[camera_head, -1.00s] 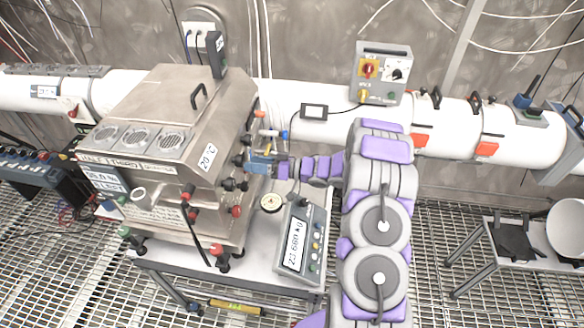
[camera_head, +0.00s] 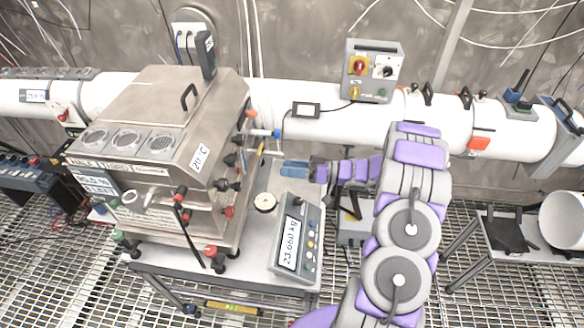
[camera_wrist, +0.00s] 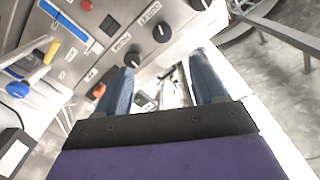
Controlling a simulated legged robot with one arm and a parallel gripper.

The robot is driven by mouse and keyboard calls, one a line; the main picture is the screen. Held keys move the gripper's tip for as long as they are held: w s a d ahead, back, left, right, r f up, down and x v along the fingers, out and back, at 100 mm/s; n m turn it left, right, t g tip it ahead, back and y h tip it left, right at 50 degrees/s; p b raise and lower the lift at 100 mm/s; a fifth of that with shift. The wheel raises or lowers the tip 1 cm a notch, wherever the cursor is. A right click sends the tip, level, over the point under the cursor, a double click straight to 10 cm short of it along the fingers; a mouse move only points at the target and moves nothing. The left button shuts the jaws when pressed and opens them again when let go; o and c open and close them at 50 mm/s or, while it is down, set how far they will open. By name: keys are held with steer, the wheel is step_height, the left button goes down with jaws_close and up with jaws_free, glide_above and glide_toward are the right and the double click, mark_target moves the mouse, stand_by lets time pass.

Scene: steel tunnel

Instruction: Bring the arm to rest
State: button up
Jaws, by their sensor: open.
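My arm, grey with purple panels, reaches up from the lower right in the head view and bends left toward the steel machine. My gripper (camera_head: 294,168) has blue fingers and points left, apart from the machine's side in the head view. In the wrist view my gripper (camera_wrist: 165,90) shows two blue fingers spread apart with nothing held between them. The machine's side panel with black knobs (camera_wrist: 161,32) lies beyond the fingertips.
The steel machine (camera_head: 150,100) stands on a metal table (camera_head: 225,280) at left. A scale display (camera_head: 298,238) and a round gauge (camera_head: 265,202) sit on the table. A white pipe (camera_head: 340,125) runs behind. A white bowl (camera_head: 563,218) stands at right above the grated floor.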

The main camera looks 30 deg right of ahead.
stand_by(0.4)
steer(key=w+d+r+t+h+b, duration=0.2)
steer(key=w+d+h, duration=0.1)
steer(key=w+h, duration=0.5)
steer(key=d+r+m+h+b, duration=0.3)
steer(key=d+r+m+h, duration=0.15)
steer(key=h, duration=0.35)
steer(key=s+a+f+g+b, duration=0.1)
steer(key=s+a+g, duration=0.3)
steer(key=s, duration=1.1)
steer(key=s+a+f+g+b, duration=0.1)
steer(key=s+a+g+b, duration=0.2)
steer(key=s+a, duration=0.7)
steer(key=s+a+f+g+y+b, duration=0.1)
steer(key=s+a+g, duration=0.5)
steer(key=s, duration=1.4)
steer(key=shift+s+a+f+m+g+b, duration=0.4)
steer(key=shift+a+b, duration=0.2)
steer(key=shift+a, duration=0.35)
